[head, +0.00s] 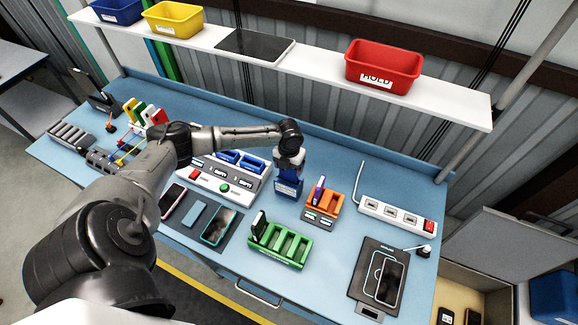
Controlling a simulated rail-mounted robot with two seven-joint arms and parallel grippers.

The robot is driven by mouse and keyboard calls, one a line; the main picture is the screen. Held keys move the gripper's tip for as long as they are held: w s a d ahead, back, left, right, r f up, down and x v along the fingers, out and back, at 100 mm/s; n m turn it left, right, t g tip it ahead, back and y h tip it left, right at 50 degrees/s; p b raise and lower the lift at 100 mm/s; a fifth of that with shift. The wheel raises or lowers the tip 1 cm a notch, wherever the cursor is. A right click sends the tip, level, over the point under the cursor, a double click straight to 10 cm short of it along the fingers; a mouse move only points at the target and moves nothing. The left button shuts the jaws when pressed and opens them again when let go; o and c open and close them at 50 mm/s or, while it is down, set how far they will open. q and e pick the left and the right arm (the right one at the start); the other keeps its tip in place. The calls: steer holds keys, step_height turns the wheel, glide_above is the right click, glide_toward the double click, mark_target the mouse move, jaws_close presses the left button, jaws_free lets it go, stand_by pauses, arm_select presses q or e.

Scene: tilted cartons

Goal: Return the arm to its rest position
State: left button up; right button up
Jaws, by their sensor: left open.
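My left arm comes in from the lower left and reaches over the blue workbench (330,258). My left gripper (289,168) points down at the back middle of the bench, open. A dark blue box-shaped item (288,184) is directly under it; the fingertips are hard to make out, and I cannot tell whether they touch the item. My right gripper is not in view.
Around the gripper are a white panel with blue slots (222,176), an orange holder (332,201), a green slotted rack (280,243) and a white power strip (397,214). Above runs a white shelf (320,68) with a red bin (383,66). Phones lie front left.

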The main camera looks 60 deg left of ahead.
arm_select(q)
steer(key=o, duration=0.7)
steer(key=shift+o, duration=1)
steer(key=shift+r, duration=0.25)
steer(key=shift+r+p, duration=0.2)
steer(key=shift+p, duration=0.25)
steer(key=shift+r+p, duration=0.3)
